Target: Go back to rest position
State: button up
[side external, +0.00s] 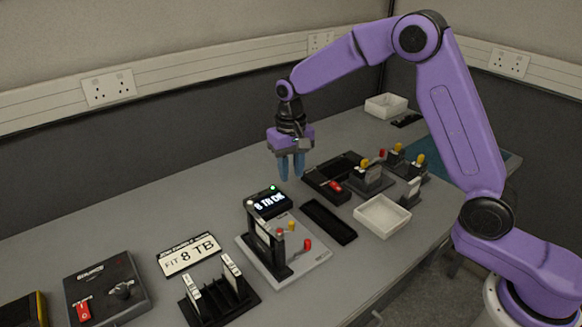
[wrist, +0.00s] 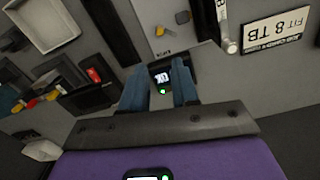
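My gripper (side external: 291,166) hangs from my purple arm above the bench, with its blue fingers pointing down. In the wrist view the two blue fingers (wrist: 160,95) stand apart with nothing held between them. Below it and slightly left in the side view is a grey fixture (side external: 284,262) with a small display (side external: 269,203) that reads "8 TB OK" and shows a green light. A drive-like card stands upright in the fixture. The display also shows between the fingers in the wrist view (wrist: 161,78).
A "FIT 8 TB" sign (side external: 189,256), a black rack (side external: 219,298) with cards and a switch box (side external: 105,288) are at left. A white tray (side external: 382,216), a black tray (side external: 328,222) and holders with yellow and red-handled parts (side external: 371,179) are at right. A white bin (side external: 385,105) stands behind.

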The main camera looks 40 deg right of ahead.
jog(key=shift+s+r, duration=0.1)
jog(key=shift+r, duration=0.05)
jog(key=s+a+r+n, duration=0.1)
jog(key=s+r+n, duration=0.15)
jog(key=s, duration=0.55)
jog(key=s+r+n, duration=0.2)
jog(key=s+n, duration=0.2)
jog(key=s, duration=0.4)
jog(key=s+d+n, duration=0.4)
jog(key=s, duration=0.6)
jog(key=s+d+n, duration=0.4)
jog(key=s, duration=0.5)
jog(key=shift+s, duration=0.35)
jog(key=shift+d, duration=0.1)
